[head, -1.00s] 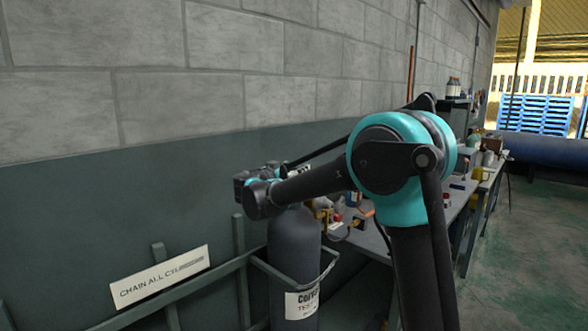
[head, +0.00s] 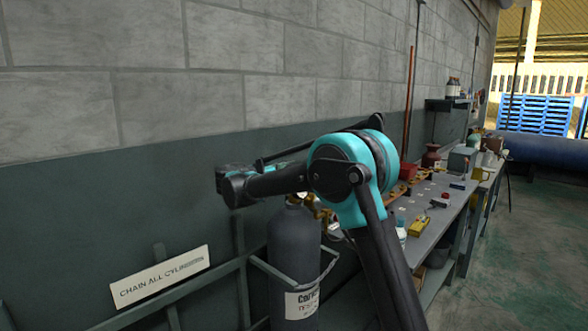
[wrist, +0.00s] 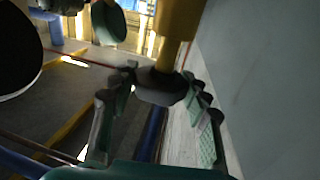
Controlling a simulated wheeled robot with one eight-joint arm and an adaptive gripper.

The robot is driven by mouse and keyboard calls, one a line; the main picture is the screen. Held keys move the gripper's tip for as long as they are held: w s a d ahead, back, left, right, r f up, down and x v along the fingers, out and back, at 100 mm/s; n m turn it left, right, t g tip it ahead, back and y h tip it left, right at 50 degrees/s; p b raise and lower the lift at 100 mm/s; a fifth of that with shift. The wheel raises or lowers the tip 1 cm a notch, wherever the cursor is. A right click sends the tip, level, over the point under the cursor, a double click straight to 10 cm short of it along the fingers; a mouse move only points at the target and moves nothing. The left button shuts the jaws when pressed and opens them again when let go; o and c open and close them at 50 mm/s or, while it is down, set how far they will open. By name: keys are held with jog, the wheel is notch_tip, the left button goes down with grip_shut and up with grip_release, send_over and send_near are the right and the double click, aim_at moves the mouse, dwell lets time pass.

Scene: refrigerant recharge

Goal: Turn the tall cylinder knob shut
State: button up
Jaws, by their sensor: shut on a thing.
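The tall dark grey cylinder (head: 294,255) stands upright in a metal rack, with a white label on its front. Part of its brass valve (head: 312,205) shows at the top, beside my arm. In the wrist view, a dark knob (wrist: 160,88) sits at the end of a brass stem (wrist: 177,22). My gripper (wrist: 162,82) has one finger on each side of this knob and is shut on it. In the head view, my wrist is above and left of the cylinder top, and the fingertips cannot be made out. The knob's turn angle cannot be told.
The green-grey rack rail (head: 150,292) with a white sign (head: 160,276) is at the left. A workbench (head: 432,235) with several small items runs back along the block wall. Open floor (head: 520,240) lies to its right.

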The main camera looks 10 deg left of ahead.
dwell(0.4)
jog(key=o, duration=1.2)
jog(key=v, duration=1.2)
jog(key=shift+w+a, duration=0.15)
jog(key=shift+a, duration=0.1)
